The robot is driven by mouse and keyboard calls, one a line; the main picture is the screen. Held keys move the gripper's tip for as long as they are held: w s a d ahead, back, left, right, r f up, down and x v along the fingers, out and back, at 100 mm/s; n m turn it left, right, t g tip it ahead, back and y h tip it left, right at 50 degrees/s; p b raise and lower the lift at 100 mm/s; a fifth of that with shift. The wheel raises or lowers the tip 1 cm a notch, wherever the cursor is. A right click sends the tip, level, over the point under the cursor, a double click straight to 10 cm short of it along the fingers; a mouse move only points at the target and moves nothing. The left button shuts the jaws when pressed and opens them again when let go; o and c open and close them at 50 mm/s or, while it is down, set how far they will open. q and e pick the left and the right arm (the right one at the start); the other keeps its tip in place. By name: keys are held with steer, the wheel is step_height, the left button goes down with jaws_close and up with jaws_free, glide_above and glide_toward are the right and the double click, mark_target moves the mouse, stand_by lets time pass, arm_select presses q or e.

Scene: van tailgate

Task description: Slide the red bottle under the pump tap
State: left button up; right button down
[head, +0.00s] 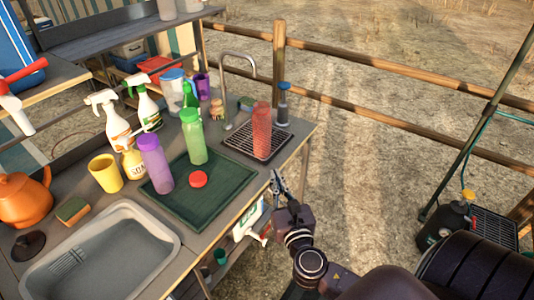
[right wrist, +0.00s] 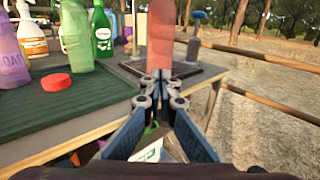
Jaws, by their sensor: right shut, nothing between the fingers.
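The red bottle (head: 262,130) stands upright, without a cap, on the black drip grid (head: 240,140) at the right end of the counter. The tap's thin curved spout (head: 240,56) arches over, with its end just above the bottle's mouth in the head view; exact alignment in depth is unclear. My right gripper (head: 277,176) is shut and empty, just off the counter's edge, in front of the bottle and apart from it. In the right wrist view the bottle (right wrist: 160,38) rises straight beyond the closed fingertips (right wrist: 160,76). My left gripper is not in view.
A blue-topped pump (head: 283,104) stands right behind the bottle. A green mat (head: 222,188) to the left holds green (head: 193,138) and purple (head: 156,165) bottles and a red cap (head: 199,179). The sink (head: 95,255) is nearer. Wooden rails run behind; open ground lies to the right.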

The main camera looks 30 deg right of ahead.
mark_target(264, 147)
steer(key=p+x, duration=0.1)
steer(key=x, duration=1)
steer(key=shift+p, duration=0.3)
steer(key=b+x, duration=0.1)
steer(key=x, duration=0.7)
steer(key=shift+w+d, duration=0.2)
steer(key=shift+w, duration=0.1)
